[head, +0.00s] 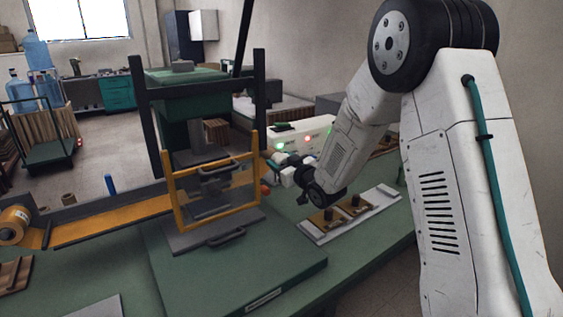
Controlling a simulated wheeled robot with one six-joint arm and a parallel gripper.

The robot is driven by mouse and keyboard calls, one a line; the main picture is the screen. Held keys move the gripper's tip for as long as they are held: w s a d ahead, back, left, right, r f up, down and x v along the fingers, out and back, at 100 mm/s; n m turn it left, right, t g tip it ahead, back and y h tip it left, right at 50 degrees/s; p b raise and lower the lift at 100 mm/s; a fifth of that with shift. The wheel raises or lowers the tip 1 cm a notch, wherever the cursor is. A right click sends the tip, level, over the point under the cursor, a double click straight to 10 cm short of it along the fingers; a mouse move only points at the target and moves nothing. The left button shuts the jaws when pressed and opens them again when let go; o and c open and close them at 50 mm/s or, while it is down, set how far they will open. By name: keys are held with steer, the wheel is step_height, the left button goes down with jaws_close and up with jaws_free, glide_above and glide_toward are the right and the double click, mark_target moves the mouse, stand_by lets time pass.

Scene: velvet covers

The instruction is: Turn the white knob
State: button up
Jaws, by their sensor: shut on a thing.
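A cream control box (318,128) stands behind the press at the middle of the head view, with small green and red lights on its front. My gripper (274,160) is at the lower left of this front, beside the press's yellow frame, and it is shut. The white knob cannot be made out apart from the gripper. My fingers and wrist cover that spot, where the jaws appear closed on the knob. The knob's angle cannot be told.
A press with a yellow guard frame (178,205) and dark posts stands close left of my gripper. A pale tray with brass-coloured parts (318,236) lies below my wrist. A ramp with an orange strip (110,220) runs left. The green bench front is mostly clear.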

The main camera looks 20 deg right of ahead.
steer(key=n, duration=0.5)
steer(key=shift+a, duration=0.1)
steer(key=n, duration=0.5)
steer(key=shift+s+f, duration=0.1)
steer(key=shift+f, duration=0.05)
steer(key=shift+n, duration=0.4)
steer(key=o, duration=1)
steer(key=shift+a, duration=0.1)
steer(key=shift+c, duration=0.2)
steer(key=v, duration=0.7)
steer(key=shift+s, duration=0.35)
